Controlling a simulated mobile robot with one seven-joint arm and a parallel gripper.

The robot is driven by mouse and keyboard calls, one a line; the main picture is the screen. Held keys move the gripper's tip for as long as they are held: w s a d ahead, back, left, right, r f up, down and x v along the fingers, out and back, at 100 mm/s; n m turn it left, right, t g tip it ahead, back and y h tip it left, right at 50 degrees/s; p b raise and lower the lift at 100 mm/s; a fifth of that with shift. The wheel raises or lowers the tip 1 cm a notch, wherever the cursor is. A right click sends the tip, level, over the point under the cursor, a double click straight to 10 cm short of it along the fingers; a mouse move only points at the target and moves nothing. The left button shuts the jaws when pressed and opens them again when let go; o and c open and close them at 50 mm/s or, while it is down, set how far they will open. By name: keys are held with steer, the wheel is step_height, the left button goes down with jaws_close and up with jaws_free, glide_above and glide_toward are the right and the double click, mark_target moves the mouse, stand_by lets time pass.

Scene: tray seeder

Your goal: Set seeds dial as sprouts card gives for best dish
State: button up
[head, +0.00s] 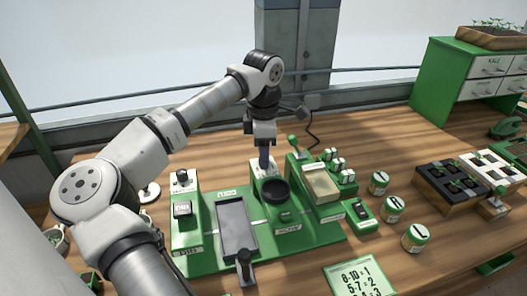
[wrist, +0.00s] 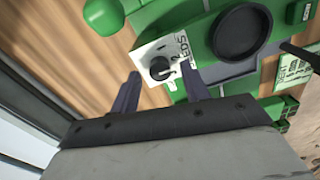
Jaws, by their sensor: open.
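The seeds dial is a dark round knob (wrist: 160,68) on a white plate lettered "EDS", the rest hidden, with a "2" beside the knob. My gripper (wrist: 162,76) is open, its two purple-grey fingers on either side of the knob in the picture; I cannot tell whether they touch it. In the head view my gripper (head: 264,160) points down over the white dial plate (head: 268,172) and hides the knob. A green-edged card (head: 360,278) at the front reads "8-10 = 1", "5-7 = 2"; its lowest line is cut off. Dark dishes with sprouts (head: 452,184) stand at the right.
The green seeder (head: 300,238) carries a black round cup (head: 276,190), a grey tray (head: 235,225) and a green-knobbed lever (head: 293,140). Several lettered jars (head: 415,237) stand right of it. A green drawer cabinet (head: 440,80) is at the back right.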

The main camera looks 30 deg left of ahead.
steer(key=shift+f, duration=0.6)
steer(key=c, duration=1)
steer(key=shift+f+n+b, duration=0.1)
steer(key=shift+n+b, duration=0.25)
steer(key=shift+n, duration=0.05)
steer(key=shift+n+b, duration=0.5)
steer(key=shift+n, duration=0.2)
steer(key=n+b, duration=0.2)
steer(key=n, duration=0.1)
steer(key=n+b, duration=0.2)
steer(key=n, duration=0.4)
steer(key=shift+n, duration=0.4)
steer(key=shift+b, duration=0.3)
